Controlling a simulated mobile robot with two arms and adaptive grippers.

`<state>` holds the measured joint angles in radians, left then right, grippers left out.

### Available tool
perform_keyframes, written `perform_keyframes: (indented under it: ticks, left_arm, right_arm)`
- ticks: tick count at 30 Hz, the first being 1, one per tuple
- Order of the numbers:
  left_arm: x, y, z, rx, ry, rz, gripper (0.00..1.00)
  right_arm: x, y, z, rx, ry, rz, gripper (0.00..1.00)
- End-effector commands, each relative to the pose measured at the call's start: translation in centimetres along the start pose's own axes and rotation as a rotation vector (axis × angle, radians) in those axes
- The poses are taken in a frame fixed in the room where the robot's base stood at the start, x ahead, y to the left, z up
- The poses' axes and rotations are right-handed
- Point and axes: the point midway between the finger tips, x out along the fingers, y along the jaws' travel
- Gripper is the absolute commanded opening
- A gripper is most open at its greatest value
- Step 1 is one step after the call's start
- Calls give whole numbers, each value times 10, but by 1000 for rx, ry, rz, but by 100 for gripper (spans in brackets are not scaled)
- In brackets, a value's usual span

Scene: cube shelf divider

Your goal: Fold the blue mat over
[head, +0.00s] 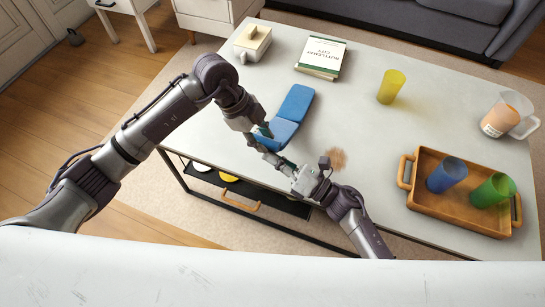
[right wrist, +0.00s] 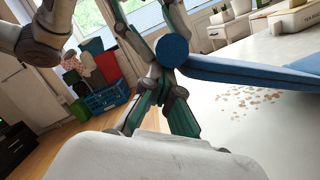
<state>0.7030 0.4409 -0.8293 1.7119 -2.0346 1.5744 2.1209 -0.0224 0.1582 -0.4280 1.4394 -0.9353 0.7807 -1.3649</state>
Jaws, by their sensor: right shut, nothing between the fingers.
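In the right wrist view the mat (right wrist: 250,72) appears as a thick blue panel with a round blue end by the fingertips. My left gripper (head: 264,130) is at the mat's near left side; whether its fingers hold the edge is unclear. My right gripper (head: 268,154) is shut and empty at the mat's near end; its green-padded fingers show in the right wrist view (right wrist: 160,90). The fingers of both grippers overlap there.
Brown crumbs (head: 338,159) lie right of the mat. The middle is clear.

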Motion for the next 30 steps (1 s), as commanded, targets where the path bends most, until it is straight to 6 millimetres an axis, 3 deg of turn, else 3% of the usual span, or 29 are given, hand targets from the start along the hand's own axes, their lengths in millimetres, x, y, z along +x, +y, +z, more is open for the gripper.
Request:
perform_keyframes:
  ticks: [1,3,17,22,30]
  left_arm:
    - [5,5,4,-5,-8,16,43]
    - [5,5,4,-6,-9,17,54]
    - [0,3,3,-4,-6,10,54]
    - [-23,1,3,-3,-7,6,54]
    - [-81,1,3,-5,-8,8,54]
  right_arm:
    - [4,4,9,-6,-16,13,0]
    - [4,4,9,-6,-16,14,0]
    - [2,2,5,-4,-9,8,0]
    - [2,2,4,-3,-8,7,0]
    - [2,2,4,-3,-7,6,0]
